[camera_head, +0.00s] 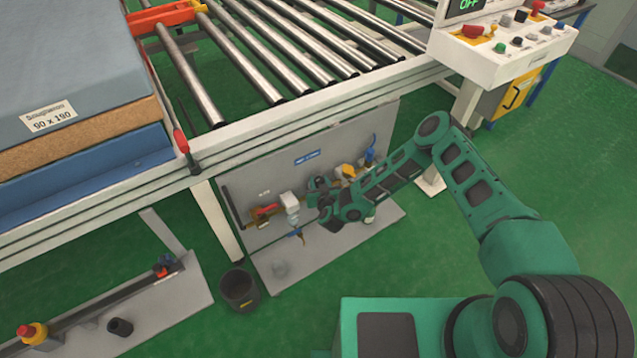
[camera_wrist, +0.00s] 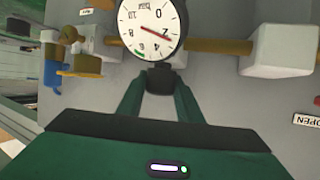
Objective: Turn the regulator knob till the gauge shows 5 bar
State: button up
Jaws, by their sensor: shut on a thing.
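The round white gauge (camera_wrist: 151,27) is at the top of the wrist view, its dial turned in the picture. Its needle points between 2 and 4, closer to 2. The dark regulator knob (camera_wrist: 160,78) is just below the gauge, between my two green fingers. My gripper (camera_wrist: 160,84) is shut on the knob, and the fingers hide part of it. In the head view my gripper (camera_head: 326,207) reaches the grey panel under the conveyor; the knob is too small and covered to make out there.
A brass pipe (camera_wrist: 213,46) runs behind the gauge to a white block (camera_wrist: 281,50). A yellow valve part (camera_wrist: 84,62) is at left and an OPEN label (camera_wrist: 307,120) at right. The roller conveyor frame (camera_head: 300,125) overhangs the panel (camera_head: 340,245). A black bucket (camera_head: 239,289) stands nearby.

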jog(key=shift+s+f+h, duration=0.1)
jog(key=shift+s+h, duration=0.05)
jog(key=shift+h, duration=0.15)
jog(key=o, duration=0.8)
jog(key=shift+c, duration=0.2)
jog(key=v, duration=1)
jog(key=shift+s+r, duration=0.2)
jog(key=shift+s, duration=0.05)
jog(key=shift+d, duration=0.1)
